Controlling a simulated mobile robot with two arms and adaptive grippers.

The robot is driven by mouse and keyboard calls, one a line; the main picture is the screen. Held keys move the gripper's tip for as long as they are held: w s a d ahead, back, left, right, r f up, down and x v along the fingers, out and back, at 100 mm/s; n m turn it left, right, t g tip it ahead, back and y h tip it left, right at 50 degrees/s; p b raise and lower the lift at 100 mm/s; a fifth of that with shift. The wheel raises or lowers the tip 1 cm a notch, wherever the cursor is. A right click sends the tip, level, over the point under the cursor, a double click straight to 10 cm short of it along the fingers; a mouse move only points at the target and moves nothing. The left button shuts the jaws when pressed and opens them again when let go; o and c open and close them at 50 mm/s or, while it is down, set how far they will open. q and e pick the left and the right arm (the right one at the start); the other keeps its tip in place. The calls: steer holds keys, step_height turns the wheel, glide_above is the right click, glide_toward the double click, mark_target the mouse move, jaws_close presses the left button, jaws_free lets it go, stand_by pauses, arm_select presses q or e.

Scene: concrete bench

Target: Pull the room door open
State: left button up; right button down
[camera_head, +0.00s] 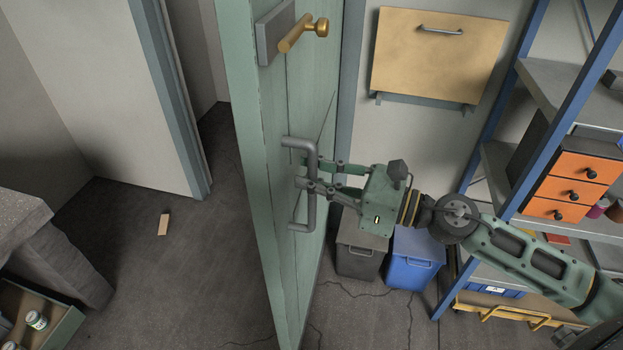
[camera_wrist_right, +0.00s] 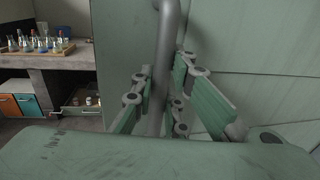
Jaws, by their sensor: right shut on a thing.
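The green room door (camera_head: 258,200) stands open, its edge turned toward me and the doorway showing to its left. A grey vertical pull handle (camera_head: 312,215) is on its right face; it also shows in the right wrist view (camera_wrist_right: 166,60). My right gripper (camera_head: 304,172) is shut on the pull handle, with its fingers on both sides of the bar. In the right wrist view the fingers (camera_wrist_right: 160,112) flank the bar closely. A brass lever (camera_head: 300,36) on a grey plate sits above the pull handle. My left gripper is not in view.
A black bin (camera_head: 358,250) and a blue bin (camera_head: 410,262) stand behind the door's right side. A blue-framed shelf (camera_head: 565,115) with orange drawers (camera_head: 572,182) is at right. A small wooden block (camera_head: 164,224) lies on the floor. A stone bench (camera_head: 22,215) is at left.

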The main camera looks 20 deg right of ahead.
steer(key=shift+d+f, duration=0.1)
steer(key=c, duration=2.2)
jaws_free()
steer(key=o, duration=0.5)
steer(key=shift+v, duration=0.8)
steer(key=v, duration=1.1)
steer(key=shift+d, duration=0.15)
